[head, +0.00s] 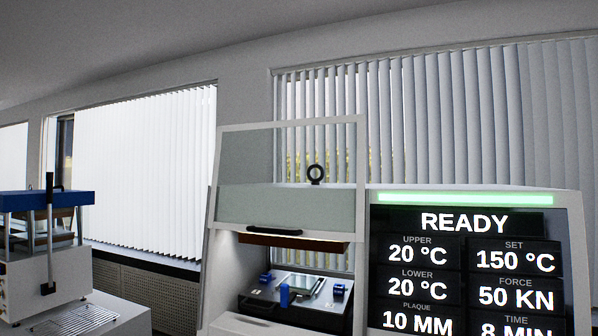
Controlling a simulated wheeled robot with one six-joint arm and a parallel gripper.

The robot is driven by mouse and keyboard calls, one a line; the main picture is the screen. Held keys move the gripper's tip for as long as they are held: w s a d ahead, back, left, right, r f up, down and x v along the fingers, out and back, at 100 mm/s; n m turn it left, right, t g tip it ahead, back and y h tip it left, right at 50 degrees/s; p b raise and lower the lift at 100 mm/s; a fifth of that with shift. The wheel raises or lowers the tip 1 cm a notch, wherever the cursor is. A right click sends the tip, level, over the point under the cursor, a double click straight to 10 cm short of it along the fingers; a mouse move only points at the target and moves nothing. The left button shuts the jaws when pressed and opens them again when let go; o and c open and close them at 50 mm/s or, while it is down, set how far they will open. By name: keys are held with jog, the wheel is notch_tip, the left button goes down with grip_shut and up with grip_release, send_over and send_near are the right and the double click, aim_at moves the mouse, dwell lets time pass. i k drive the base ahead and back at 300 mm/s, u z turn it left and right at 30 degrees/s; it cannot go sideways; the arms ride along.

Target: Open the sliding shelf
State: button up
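A white lab press (223,262) stands in the middle of the head view. Its glass door (290,205) with a black handle (275,231) is raised, so the chamber below is open. Inside, a dark shelf (322,309) with a light plate on top and blue fittings (285,295) sits low in the chamber; I cannot tell how far it is pulled out. The bottom of the press is cut off by the frame edge. My gripper is not in view.
A display panel (465,222) right of the chamber reads READY, with a green light bar (478,199) above it. A second press with a blue top (45,198) stands at the left. A black ring (315,174) shows above the press. Windows with blinds are behind.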

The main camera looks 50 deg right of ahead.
aim_at(324, 310)
jog(key=z, duration=1.35)
